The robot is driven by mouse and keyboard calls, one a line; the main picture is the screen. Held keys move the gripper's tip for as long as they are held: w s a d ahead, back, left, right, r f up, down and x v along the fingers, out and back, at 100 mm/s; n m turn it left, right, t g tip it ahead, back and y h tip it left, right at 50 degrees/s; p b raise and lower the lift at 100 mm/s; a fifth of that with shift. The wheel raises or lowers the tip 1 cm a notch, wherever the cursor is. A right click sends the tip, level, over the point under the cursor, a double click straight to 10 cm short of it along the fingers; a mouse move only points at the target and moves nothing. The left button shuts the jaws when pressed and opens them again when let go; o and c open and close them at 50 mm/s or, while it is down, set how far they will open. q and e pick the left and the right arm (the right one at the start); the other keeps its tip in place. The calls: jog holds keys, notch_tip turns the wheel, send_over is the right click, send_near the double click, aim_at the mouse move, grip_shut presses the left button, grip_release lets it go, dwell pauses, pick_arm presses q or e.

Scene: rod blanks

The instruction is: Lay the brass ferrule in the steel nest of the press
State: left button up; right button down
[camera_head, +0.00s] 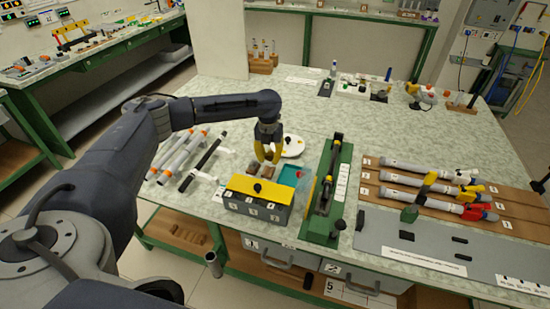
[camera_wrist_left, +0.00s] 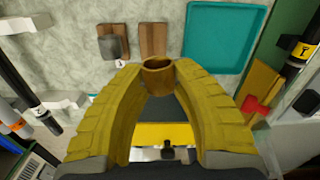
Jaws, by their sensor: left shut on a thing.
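My left gripper (camera_head: 268,157) has its yellow fingers pointing down over the table, just behind the yellow-topped grey box. In the left wrist view the fingertips (camera_wrist_left: 158,78) are shut on the brass ferrule (camera_wrist_left: 158,74), a short brown-gold ring with its open end showing. The ferrule is held above the table. A green press-like fixture (camera_head: 324,193) with a dark bar stands to the right of the gripper in the head view. I cannot make out its steel nest. My right gripper is not in view.
The yellow-topped grey box (camera_head: 258,190) is close in front of the gripper. Two small brown blocks (camera_wrist_left: 153,36) and a teal tray (camera_wrist_left: 188,50) lie beyond the ferrule. Grey rods (camera_head: 183,155) lie to the left; a brown board (camera_head: 500,200) with several rods is to the right.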

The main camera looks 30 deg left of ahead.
aim_at(267, 154)
pick_arm(q)
jog(key=shift+w+a+f+m, duration=0.1)
jog(key=shift+a+f+m, duration=0.25)
jog(key=shift+a+m, duration=0.25)
jog(key=shift+f, duration=2.9)
jog(key=shift+f, duration=0.85)
jog(key=o, duration=0.9)
jog(key=shift+o, duration=0.2)
jog(key=shift+a+r, duration=0.1)
jog(key=shift+r, duration=0.5)
jog(key=r, duration=1)
jog(key=shift+d+r, duration=0.2)
jog(key=shift+r, duration=0.2)
